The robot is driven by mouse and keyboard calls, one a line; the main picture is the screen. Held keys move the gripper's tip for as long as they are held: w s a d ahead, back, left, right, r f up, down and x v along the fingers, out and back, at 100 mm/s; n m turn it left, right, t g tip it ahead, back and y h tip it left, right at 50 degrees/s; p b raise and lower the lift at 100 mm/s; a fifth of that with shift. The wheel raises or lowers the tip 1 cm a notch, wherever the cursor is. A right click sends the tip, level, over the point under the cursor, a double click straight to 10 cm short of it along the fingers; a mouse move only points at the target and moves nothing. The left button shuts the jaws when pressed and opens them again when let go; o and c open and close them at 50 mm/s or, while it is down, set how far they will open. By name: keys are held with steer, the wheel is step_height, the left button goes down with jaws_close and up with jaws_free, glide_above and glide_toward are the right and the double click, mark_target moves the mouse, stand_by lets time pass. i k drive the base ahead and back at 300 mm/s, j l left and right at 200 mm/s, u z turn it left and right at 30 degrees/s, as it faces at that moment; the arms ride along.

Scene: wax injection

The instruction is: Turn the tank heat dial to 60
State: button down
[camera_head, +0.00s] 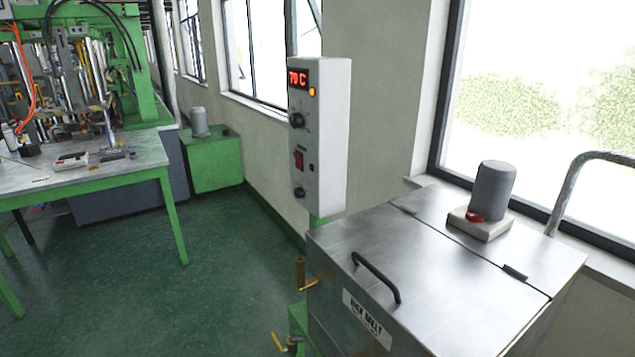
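A light grey control box (333,140) stands upright beside the metal tank (440,260), in the middle of the head view. Its red display (298,78) reads 70 C, with a small orange lamp (312,92) just below it. A black dial (297,120) sits under the display. A red switch (299,159) is below that, and a second black knob (299,193) is near the bottom. Which knob is the tank heat dial is not labelled legibly. My gripper is not in view.
The tank lid has a dark handle (376,278) and a grey motor (492,192). Brass valves (300,274) stick out at the tank's left. A green-legged workbench (90,178) with tools stands at left. Green floor (200,290) between is clear.

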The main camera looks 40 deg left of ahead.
mark_target(296, 120)
steer(key=i+j+u, duration=0.2)
steer(key=u, duration=0.15)
steer(key=i+j+u, duration=0.5)
steer(key=u, duration=0.15)
